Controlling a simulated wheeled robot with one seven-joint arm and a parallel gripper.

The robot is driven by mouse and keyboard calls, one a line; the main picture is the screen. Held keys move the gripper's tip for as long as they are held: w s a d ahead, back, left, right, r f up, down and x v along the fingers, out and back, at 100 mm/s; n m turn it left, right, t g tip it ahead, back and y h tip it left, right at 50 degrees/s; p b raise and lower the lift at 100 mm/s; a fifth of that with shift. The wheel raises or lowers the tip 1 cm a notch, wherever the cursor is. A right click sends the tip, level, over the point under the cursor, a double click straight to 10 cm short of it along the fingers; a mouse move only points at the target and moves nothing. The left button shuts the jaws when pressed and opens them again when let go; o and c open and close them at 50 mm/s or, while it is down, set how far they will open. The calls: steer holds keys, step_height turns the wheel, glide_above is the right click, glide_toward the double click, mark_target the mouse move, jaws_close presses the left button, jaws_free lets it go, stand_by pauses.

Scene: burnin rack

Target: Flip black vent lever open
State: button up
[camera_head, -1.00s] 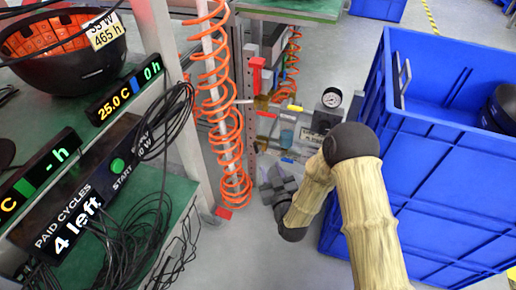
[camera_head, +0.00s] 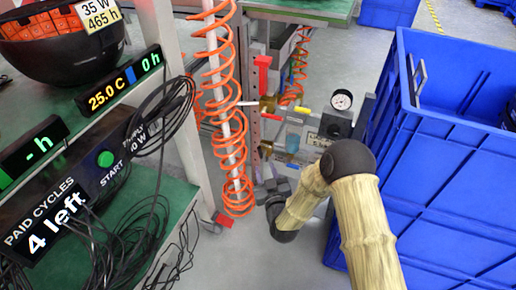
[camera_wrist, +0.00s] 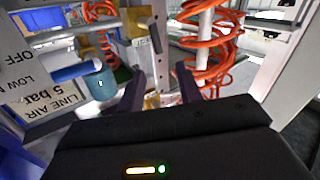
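A small black lever (camera_wrist: 155,38) shows in the wrist view on a pale fitting beside brass-coloured parts, beyond my fingers and a little above them. I take it for the vent lever; its exact setting is hard to tell. In the head view I cannot pick it out for certain among the fittings. My gripper (camera_wrist: 161,80) is open, with two dark purple fingers apart and nothing seen between them. In the head view my gripper (camera_head: 272,186) is low, below the valve panel, beside the orange coiled hose (camera_head: 232,150).
A blue crate (camera_head: 440,180) stands close at right. The bench with cables and displays (camera_head: 118,85) is at left.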

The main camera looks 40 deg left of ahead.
mark_target(260, 150)
steer(key=b+x, duration=0.5)
steer(key=x, duration=0.6)
steer(key=shift+w+a+f, duration=0.1)
steer(key=shift+w+a, duration=0.15)
steer(key=shift+w, duration=0.1)
steer(key=shift+w+a, duration=0.2)
steer(key=shift+a, duration=0.05)
jaws_close()
